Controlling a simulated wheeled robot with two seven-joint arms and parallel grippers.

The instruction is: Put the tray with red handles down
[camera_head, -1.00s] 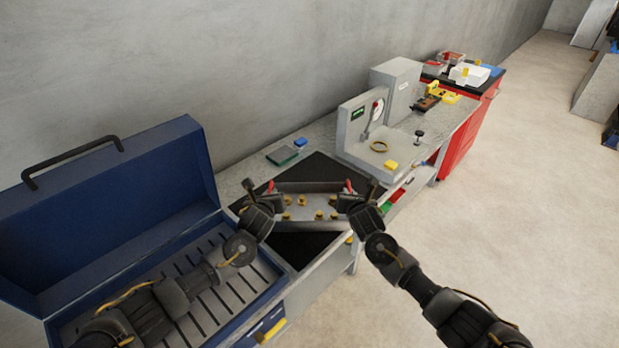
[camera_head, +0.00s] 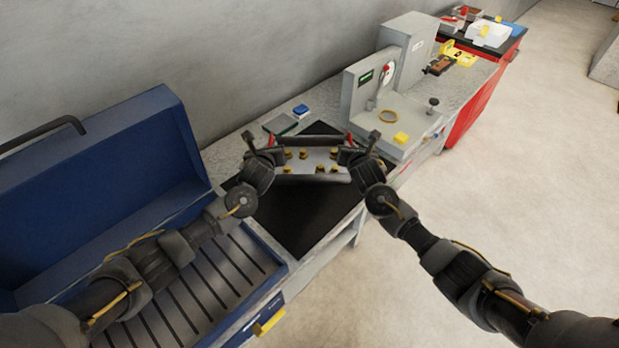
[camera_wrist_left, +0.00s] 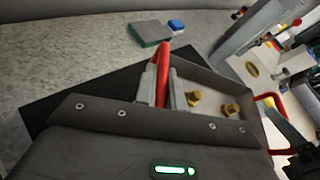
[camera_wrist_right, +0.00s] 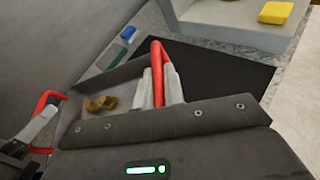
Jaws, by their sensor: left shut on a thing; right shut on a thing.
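The grey tray (camera_head: 312,172) holds several brass-coloured bolts and has a red handle at each end. It is over the black mat (camera_head: 300,215) on the workbench; I cannot tell whether it touches the mat. My left gripper (camera_head: 248,150) is shut on the left red handle (camera_wrist_left: 163,72). My right gripper (camera_head: 374,146) is shut on the right red handle (camera_wrist_right: 157,72). The bolts also show inside the tray in the left wrist view (camera_wrist_left: 229,110) and the right wrist view (camera_wrist_right: 100,104). The tray looks about level.
An open blue case (camera_head: 95,170) with a slatted inside stands at left. A grey test stand (camera_head: 395,130) with a yellow block (camera_head: 401,138) is just right of the tray. A green-and-grey box (camera_head: 280,124) and a blue one lie behind. A red cabinet (camera_head: 480,100) stands farther back.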

